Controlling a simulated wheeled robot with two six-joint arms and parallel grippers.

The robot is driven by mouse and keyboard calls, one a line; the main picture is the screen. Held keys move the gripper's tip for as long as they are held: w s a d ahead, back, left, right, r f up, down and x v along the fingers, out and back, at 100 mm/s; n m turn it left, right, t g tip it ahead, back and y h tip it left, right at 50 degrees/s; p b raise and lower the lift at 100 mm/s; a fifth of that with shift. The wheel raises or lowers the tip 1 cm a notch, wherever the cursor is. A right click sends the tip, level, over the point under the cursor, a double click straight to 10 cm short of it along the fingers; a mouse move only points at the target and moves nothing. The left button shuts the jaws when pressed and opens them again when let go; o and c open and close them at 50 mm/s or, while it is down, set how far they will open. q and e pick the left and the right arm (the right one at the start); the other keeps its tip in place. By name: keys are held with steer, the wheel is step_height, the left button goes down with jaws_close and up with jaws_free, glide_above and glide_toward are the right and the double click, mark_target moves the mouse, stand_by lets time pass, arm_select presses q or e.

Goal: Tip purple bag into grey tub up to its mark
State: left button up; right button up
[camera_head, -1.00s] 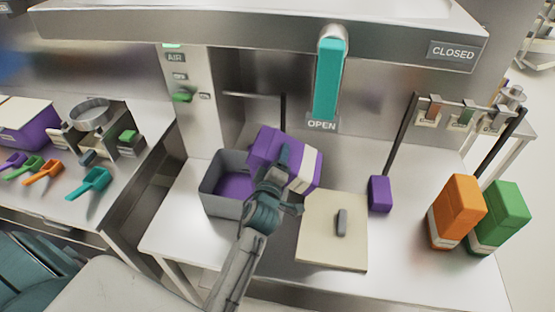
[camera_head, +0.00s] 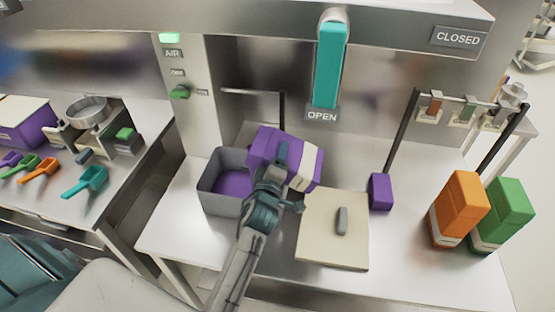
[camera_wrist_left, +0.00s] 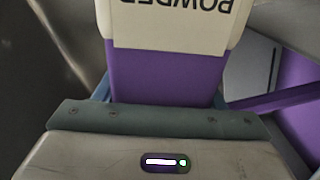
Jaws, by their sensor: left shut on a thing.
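The purple bag (camera_head: 266,144) with a cream label band is held tilted over the right side of the grey tub (camera_head: 222,203). My left gripper (camera_head: 279,168) is shut on the bag. In the left wrist view the bag (camera_wrist_left: 165,80) fills the space in front of the gripper, its label reading POWDER upside down. The tub holds purple contents (camera_head: 232,184); part of its right side is hidden behind the bag and my arm. I cannot make out the mark on the tub or any stream of powder. My right gripper is not in view.
A cream board (camera_head: 325,250) with a small grey object (camera_head: 342,221) lies right of the tub. A small purple block (camera_head: 381,191), an orange bag (camera_head: 461,204) and a green bag (camera_head: 505,212) stand farther right. A teal handle (camera_head: 329,65) hangs above, at OPEN.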

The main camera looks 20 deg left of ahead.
arm_select(q)
steer(key=shift+f+n+b, duration=0.3)
steer(key=shift+n+b, duration=0.1)
steer(key=shift+b, duration=0.55)
steer(key=shift+d+f+n+b, duration=0.1)
steer(key=shift+f+n+b, duration=0.7)
steer(key=shift+b, duration=1.3)
steer(key=shift+f+n+b, duration=0.3)
steer(key=shift+b, duration=0.45)
steer(key=shift+r+m+p, duration=0.55)
steer(key=shift+m+p, duration=0.05)
steer(key=shift+p, duration=0.2)
steer(key=shift+r+m, duration=0.15)
steer(key=shift+m, duration=0.25)
